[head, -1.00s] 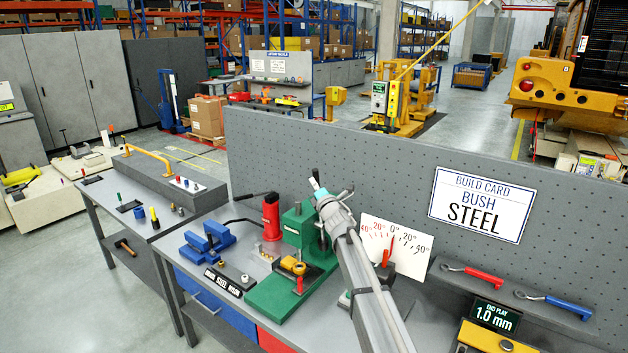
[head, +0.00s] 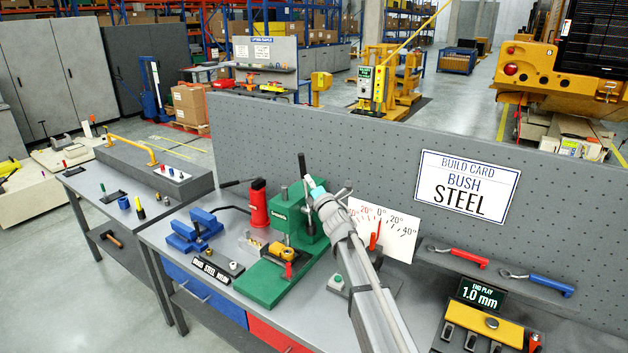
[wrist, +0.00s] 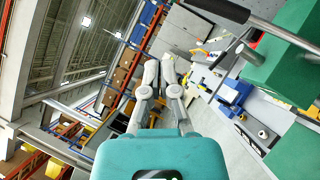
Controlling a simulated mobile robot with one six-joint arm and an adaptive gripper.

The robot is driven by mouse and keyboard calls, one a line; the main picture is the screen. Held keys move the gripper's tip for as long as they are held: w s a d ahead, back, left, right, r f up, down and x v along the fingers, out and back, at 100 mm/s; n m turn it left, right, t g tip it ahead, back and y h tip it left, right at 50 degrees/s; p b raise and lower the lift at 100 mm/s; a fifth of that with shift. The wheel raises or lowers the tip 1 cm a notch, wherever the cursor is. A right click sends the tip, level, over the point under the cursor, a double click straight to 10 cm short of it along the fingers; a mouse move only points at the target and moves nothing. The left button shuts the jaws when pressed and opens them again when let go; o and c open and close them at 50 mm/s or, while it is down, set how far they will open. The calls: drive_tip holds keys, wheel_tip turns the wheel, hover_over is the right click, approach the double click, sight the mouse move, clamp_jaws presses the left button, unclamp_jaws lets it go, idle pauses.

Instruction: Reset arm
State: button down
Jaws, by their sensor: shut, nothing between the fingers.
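My gripper (wrist: 159,68) shows in the wrist view with its two grey fingers together and nothing between them. Behind them is my teal wrist housing. In the head view my arm rises from the bottom edge towards the green press, and the fingers are hard to make out there. The green press (head: 270,284) stands on the bench behind and left of my arm. A black-handled lever (head: 302,166) shows beside its top. In the wrist view the black handle (wrist: 228,10) and its rod are at the upper right, apart from my fingers.
A grey pegboard panel (head: 340,135) with a build card (head: 467,195) backs the bench. A dial card (head: 398,238) stands right of my arm. A blue vise (head: 192,232) and a red bottle-shaped part (head: 258,205) are left of the press. Open floor (head: 60,290) lies left.

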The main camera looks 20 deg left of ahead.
drive_tip(key=d+f+m+h+b, duration=0.2)
drive_tip(key=d+f+m+h, duration=0.35)
drive_tip(key=d, duration=0.55)
drive_tip(key=d+f+m+g+h+b, duration=0.15)
drive_tip(key=d+f+m+h, duration=0.45)
drive_tip(key=d, duration=0.6)
drive_tip(key=d+f+m+h+b, duration=0.2)
drive_tip(key=d+f+m+h, duration=0.2)
drive_tip(key=d+f+m, duration=0.55)
drive_tip(key=s+d+f+m+g+h+b, duration=0.1)
drive_tip(key=s+d+f+m+g, duration=0.15)
drive_tip(key=d, duration=0.25)
drive_tip(key=s+d+f+m+g+h+b, duration=0.1)
drive_tip(key=s+d+f, duration=0.1)
drive_tip(key=s+d, duration=0.25)
drive_tip(key=s+d+f+m+g+b, duration=0.1)
drive_tip(key=s+d+f+m+g, duration=0.1)
drive_tip(key=s, duration=0.5)
drive_tip(key=s+d+f+m+g+y+b, duration=0.1)
drive_tip(key=s+d+f+m+g+b, duration=0.1)
drive_tip(key=s, duration=0.5)
drive_tip(key=s+d+f+m+g+b, duration=0.1)
drive_tip(key=s+d+f+m+g, duration=0.3)
drive_tip(key=s+d+f+g, duration=0.1)
drive_tip(key=s+d+f, duration=0.1)
drive_tip(key=s+d, duration=0.1)
drive_tip(key=shift+s+d, duration=0.3)
drive_tip(key=shift+d, duration=0.05)
drive_tip(key=shift+m+y, duration=0.25)
drive_tip(key=shift+a, duration=0.1)
